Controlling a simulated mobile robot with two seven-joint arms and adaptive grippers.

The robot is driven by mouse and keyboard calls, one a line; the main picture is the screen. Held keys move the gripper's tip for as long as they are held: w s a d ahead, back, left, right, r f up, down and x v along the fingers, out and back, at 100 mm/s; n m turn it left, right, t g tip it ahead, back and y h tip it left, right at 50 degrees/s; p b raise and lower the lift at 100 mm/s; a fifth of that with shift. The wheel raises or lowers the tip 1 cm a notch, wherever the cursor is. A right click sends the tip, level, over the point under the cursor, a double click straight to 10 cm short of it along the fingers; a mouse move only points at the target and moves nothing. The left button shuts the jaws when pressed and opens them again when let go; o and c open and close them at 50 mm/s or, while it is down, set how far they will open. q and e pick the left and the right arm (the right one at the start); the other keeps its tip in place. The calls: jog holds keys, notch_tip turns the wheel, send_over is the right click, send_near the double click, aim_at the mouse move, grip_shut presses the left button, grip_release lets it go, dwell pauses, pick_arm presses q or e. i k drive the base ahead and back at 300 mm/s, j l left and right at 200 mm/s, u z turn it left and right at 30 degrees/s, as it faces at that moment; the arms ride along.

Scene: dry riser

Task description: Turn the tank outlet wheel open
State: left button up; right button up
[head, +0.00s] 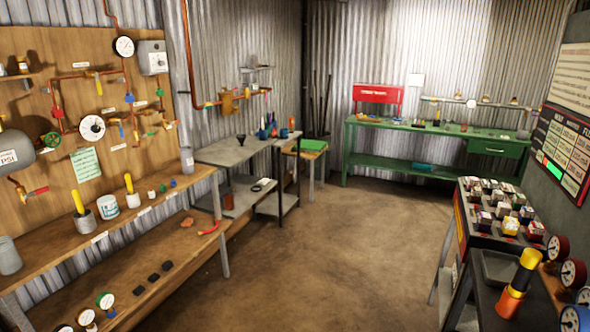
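A green handwheel (51,139) shows on the plywood pipe board (85,55) at the left, just right of the grey tank (14,155). I cannot tell for sure that it is the tank outlet wheel, or whether it is open or shut. A red-handled valve (36,192) sits on a pipe below the tank. The tank is cut off by the left picture edge. Neither of my grippers is in view.
A wooden bench (150,215) with pots and fittings runs below the board. A grey table (225,152) and a green workbench (425,133) stand farther back. A dark stand with gauges (557,248) is at the right. The middle floor (320,240) is clear.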

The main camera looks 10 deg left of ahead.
aim_at(45, 139)
jog(key=i+u, duration=0.35)
jog(key=i+l+u, duration=0.15)
jog(key=i+u, duration=0.15)
jog(key=i, duration=0.25)
jog(key=i+l+u, duration=0.2)
jog(key=i+u, duration=0.4)
jog(key=u, duration=0.2)
jog(key=i+l+u, duration=0.2)
jog(key=u, duration=0.2)
jog(key=i+l+u, duration=0.2)
jog(key=u, duration=0.25)
jog(key=i+l+u, duration=0.15)
jog(key=u, duration=0.3)
jog(key=l+u, duration=0.4)
jog(key=i+l+u, duration=0.1)
jog(key=l+u, duration=0.35)
jog(key=j, duration=0.1)
